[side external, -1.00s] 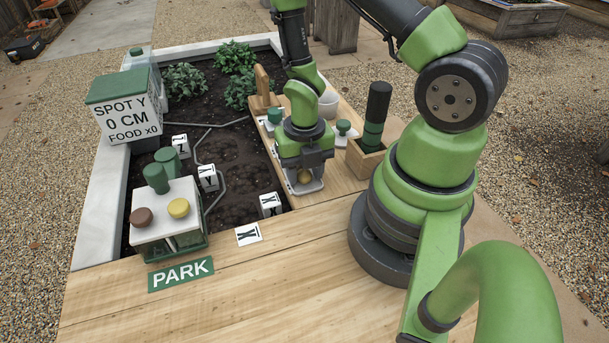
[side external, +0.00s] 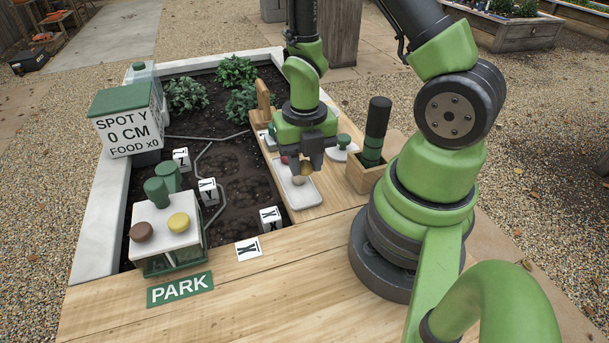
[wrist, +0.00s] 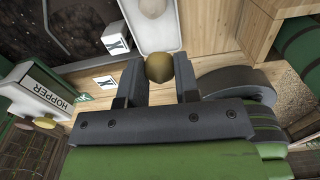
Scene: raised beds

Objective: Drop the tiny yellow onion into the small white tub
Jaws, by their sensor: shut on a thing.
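My gripper (side external: 307,172) is shut on the tiny yellow onion (wrist: 159,67), which sits between the fingertips in the wrist view. The onion also shows as a small brownish-yellow ball in the side view (side external: 307,166). My gripper holds it a little above a shallow pale tray (side external: 304,197). A pale round item (side external: 299,180) lies in that tray below the fingers, and a reddish item (side external: 284,160) shows beside my gripper.
A wooden box with a dark green-banded tool (side external: 374,135) stands right of my gripper. A white lid-like piece with a green knob (side external: 343,143) is nearby. The soil bed (side external: 235,155) lies to the left.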

